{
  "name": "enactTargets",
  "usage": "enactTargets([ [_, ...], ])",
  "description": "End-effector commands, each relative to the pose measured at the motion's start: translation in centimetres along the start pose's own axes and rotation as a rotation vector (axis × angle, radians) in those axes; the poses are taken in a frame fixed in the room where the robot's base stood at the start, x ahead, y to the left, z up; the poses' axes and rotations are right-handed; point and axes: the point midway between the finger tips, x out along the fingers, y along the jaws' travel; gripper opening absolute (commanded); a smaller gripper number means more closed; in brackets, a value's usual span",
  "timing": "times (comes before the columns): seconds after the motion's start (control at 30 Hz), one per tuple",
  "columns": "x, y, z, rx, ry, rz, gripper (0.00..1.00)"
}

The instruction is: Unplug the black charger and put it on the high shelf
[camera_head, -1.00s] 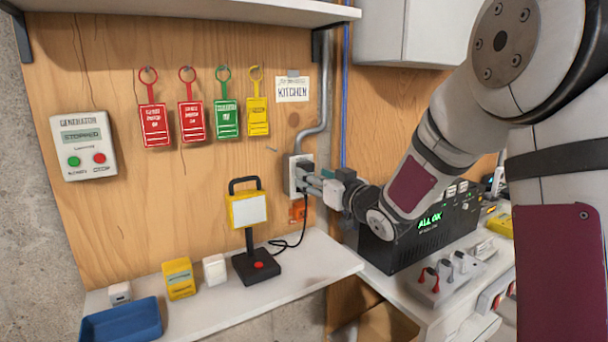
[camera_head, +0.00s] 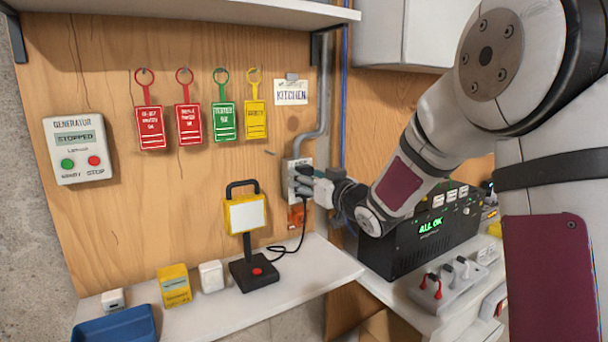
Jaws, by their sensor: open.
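The yellow lamp (camera_head: 246,216) stands on the lower shelf (camera_head: 322,262) beside a white block (camera_head: 211,276), a yellow box (camera_head: 174,286) and a blue tray (camera_head: 118,330). A black power unit (camera_head: 425,228) is under my arm. Coloured tags (camera_head: 189,117) hang on the panel.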

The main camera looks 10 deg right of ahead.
Motion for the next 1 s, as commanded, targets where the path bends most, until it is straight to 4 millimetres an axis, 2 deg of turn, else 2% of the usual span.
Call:
enactTargets([
  [0.57,0.00,0.01,0.00,0.000,0.000,0.000,0.53],
  [0.6,-0.01,0.01,0.00,0.000,0.000,0.000,0.51],
  [0.83,0.00,0.01,0.00,0.000,0.000,0.000,0.00],
  [1.0,-0.10,0.01,-0.04,0.000,0.001,0.000,0.00],
])
